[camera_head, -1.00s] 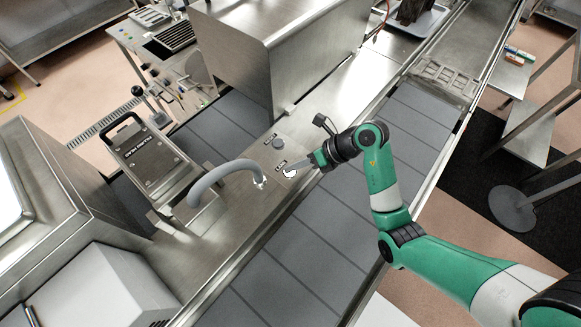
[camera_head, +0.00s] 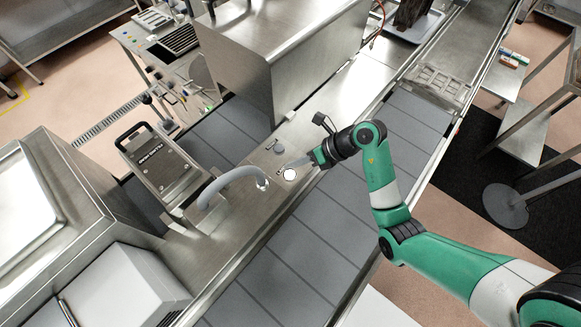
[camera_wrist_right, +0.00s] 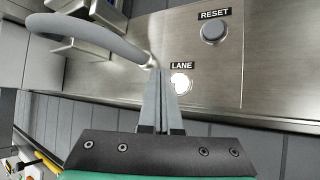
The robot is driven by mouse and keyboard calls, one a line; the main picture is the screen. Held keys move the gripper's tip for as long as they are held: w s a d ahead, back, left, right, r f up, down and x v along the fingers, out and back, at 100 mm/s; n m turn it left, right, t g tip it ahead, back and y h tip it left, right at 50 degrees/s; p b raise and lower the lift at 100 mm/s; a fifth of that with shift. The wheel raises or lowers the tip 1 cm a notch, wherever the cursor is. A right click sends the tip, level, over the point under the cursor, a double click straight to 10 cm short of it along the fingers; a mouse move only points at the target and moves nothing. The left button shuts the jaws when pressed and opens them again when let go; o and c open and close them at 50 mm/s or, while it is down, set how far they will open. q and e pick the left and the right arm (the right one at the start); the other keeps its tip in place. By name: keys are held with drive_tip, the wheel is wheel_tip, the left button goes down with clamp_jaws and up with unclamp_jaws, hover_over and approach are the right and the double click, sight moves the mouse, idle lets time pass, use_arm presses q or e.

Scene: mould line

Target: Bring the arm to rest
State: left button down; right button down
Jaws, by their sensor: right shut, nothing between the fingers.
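My right gripper (camera_head: 299,163) is at the end of the green arm, over the steel control strip beside the belt. Its jaws are shut and empty. In the right wrist view the thin fingers (camera_wrist_right: 159,80) lie together, their tips just left of the LANE button (camera_wrist_right: 181,84), which glows white. The LANE button (camera_head: 289,175) also shows as a bright white disc in the head view. I cannot tell whether the fingers touch the panel. The grey RESET button (camera_wrist_right: 214,30) is beyond it, clear of the fingers. My left gripper is not in view.
A curved grey hose or spout (camera_head: 226,182) stands close to the left of the right gripper. A steel housing (camera_head: 300,60) stands behind it. The grey belt (camera_head: 318,235) runs past below, and a labelled metal unit (camera_head: 165,165) stands at left.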

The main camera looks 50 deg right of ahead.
wheel_tip(320, 180, up, 2)
drive_tip(key=shift+r+p, duration=0.2)
drive_tip(key=shift+p, duration=0.8)
drive_tip(key=shift+f, duration=0.15)
